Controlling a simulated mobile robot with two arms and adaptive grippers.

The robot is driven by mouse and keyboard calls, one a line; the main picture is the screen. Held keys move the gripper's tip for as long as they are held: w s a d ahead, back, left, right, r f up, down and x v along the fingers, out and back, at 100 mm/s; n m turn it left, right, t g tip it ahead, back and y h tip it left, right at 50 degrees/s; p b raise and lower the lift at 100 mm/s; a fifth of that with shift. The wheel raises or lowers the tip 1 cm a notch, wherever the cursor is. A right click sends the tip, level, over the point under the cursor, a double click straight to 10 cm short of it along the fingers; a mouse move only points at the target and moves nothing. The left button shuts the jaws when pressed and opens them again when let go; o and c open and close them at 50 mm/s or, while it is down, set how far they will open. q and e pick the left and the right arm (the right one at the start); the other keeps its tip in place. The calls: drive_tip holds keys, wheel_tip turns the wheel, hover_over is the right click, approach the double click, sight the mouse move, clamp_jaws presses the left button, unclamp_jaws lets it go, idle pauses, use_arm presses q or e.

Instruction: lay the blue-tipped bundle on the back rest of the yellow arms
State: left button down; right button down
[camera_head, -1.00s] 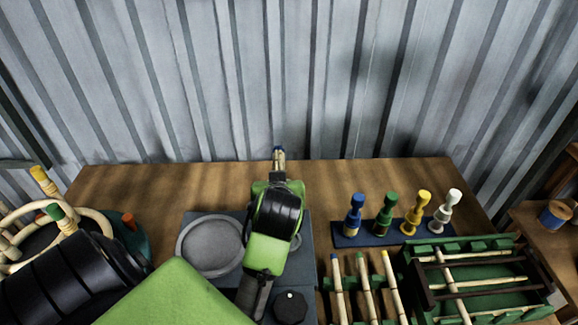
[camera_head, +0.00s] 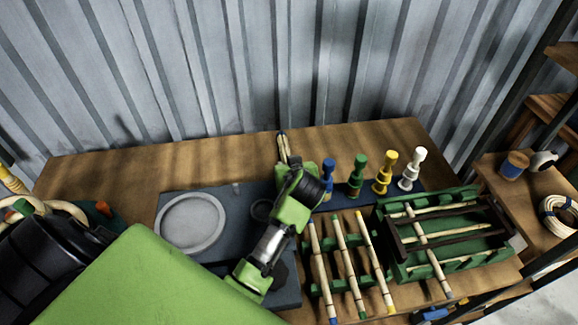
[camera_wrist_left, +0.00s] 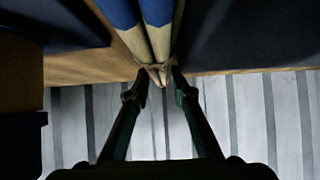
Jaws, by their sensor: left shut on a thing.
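The blue-tipped bundle shows in the left wrist view (camera_wrist_left: 155,38) as pale tied rods with blue ends. My left gripper (camera_wrist_left: 160,92) is shut on it near the tie. In the head view my left gripper (camera_head: 286,162) is over the back of the workbench, just left of the blue peg, and a pale end of the bundle (camera_head: 282,143) sticks out past it. I cannot tell for sure which part is the yellow arms. A yellow-tipped post (camera_head: 12,180) stands at the far left edge, mostly cut off. My right gripper is not in view.
Blue, green, yellow (camera_head: 386,172) and white pegs stand on a dark blue base. Colour-tipped rods (camera_head: 344,250) lie on green rests in front. A green tray (camera_head: 455,267) with sticks is to the right. A round grey dish (camera_head: 192,223) is left of my arm.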

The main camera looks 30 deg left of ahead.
use_arm(q)
drive_tip(key=shift+f, duration=0.2)
drive_tip(key=shift+f, duration=0.2)
drive_tip(key=c, duration=1.8)
unclamp_jaws()
drive_tip(key=shift+o, duration=0.2)
drive_tip(key=shift+r, duration=0.1)
